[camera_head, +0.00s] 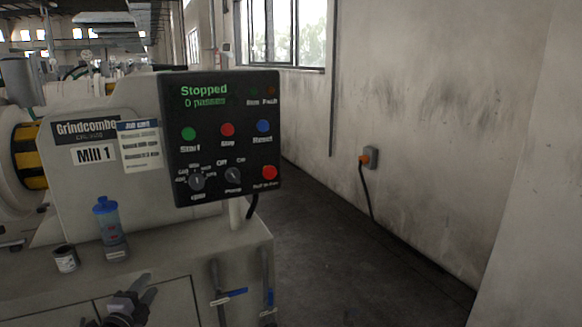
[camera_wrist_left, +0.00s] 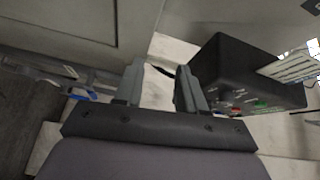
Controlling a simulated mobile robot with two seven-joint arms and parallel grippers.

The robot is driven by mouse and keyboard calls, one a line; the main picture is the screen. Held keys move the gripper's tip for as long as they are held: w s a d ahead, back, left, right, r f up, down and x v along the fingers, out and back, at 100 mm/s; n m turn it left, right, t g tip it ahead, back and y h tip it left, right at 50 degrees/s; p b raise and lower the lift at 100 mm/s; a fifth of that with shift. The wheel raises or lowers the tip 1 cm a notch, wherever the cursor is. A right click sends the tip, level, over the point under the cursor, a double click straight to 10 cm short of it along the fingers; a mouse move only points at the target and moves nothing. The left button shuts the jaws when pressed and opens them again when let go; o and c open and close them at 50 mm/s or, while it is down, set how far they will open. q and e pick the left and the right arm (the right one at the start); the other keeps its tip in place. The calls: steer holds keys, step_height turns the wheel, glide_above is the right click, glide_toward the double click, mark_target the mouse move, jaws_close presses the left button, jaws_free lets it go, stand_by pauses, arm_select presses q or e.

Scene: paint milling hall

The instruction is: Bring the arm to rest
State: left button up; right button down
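My left gripper (camera_head: 146,289) shows at the bottom left of the head view, in front of the mill's cabinet and below its ledge. In the left wrist view its two fingers (camera_wrist_left: 159,72) stand apart with nothing between them. The black control panel (camera_head: 222,137) of Mill 1 is up and to the right of the gripper, apart from it. Its display reads "Stopped" and "0 passes". The panel also shows in the left wrist view (camera_wrist_left: 240,68), turned and to the right of the fingers. My right gripper is in neither view.
A blue-capped bottle (camera_head: 108,224) and a small can (camera_head: 65,259) stand on the mill's ledge (camera_head: 190,240). Blue-handled valves (camera_head: 229,296) are on the cabinet, right of the gripper. The floor (camera_head: 335,250) between mill and wall is clear.

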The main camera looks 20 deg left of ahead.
arm_select(q)
steer(key=s+d+f+n+g+h, duration=0.2)
steer(key=s+d+f+h, duration=0.15)
steer(key=s+d, duration=0.45)
steer(key=s+d+f+n+g+h, duration=0.1)
steer(key=s+d+f+g+h, duration=0.2)
steer(key=d, duration=0.9)
steer(key=s+d+f+n+g+h, duration=0.15)
steer(key=s+d+f, duration=0.25)
steer(key=s+d, duration=0.45)
steer(key=d+n, duration=0.6)
steer(key=d, duration=0.5)
steer(key=shift+w, duration=0.45)
